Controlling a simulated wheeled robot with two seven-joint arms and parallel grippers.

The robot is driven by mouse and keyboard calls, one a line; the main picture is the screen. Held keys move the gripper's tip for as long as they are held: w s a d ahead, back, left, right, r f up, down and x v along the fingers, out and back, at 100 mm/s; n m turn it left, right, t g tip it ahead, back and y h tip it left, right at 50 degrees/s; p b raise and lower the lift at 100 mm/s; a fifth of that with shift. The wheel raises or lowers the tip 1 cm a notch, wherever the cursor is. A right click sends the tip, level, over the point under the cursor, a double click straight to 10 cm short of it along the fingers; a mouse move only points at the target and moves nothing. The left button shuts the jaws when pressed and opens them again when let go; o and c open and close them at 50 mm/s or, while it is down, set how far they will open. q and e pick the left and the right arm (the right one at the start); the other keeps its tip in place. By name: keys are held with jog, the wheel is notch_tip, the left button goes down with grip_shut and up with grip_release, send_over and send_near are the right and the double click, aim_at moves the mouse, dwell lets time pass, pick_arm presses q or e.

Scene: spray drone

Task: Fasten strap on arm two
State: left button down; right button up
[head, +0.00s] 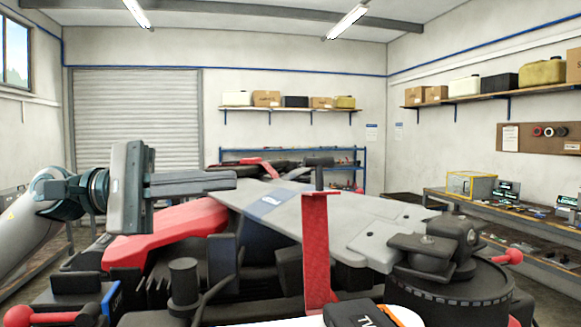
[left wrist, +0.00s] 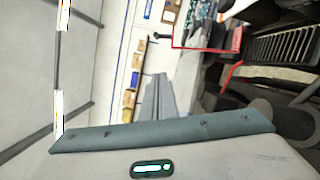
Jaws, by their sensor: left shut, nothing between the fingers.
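A large spray drone with a grey arm plate (head: 335,215) fills the lower half of the head view. A red upright strip (head: 316,250), which looks like a strap, rises in front of this plate with its top end free. I cannot tell which drone arm is arm two. My left gripper (head: 234,180) reaches in from the left above a red drone part (head: 165,232), apart from the strip. It is shut and empty. Its fingers also show in the left wrist view (left wrist: 159,82). My right gripper is not in view.
A round black motor-like unit (head: 445,280) sits at the drone's right. A workbench (head: 540,250) with a yellow-framed case (head: 470,186) stands along the right wall. Shelves (head: 290,109) hold boxes at the back. The space above the drone is mostly clear.

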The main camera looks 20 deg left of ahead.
pick_arm(q)
jog(key=d+r+p, duration=0.2)
jog(key=d+p, duration=0.9)
jog(key=shift+w+d+r, duration=0.15)
jog(key=shift+w, duration=0.1)
dwell(0.5)
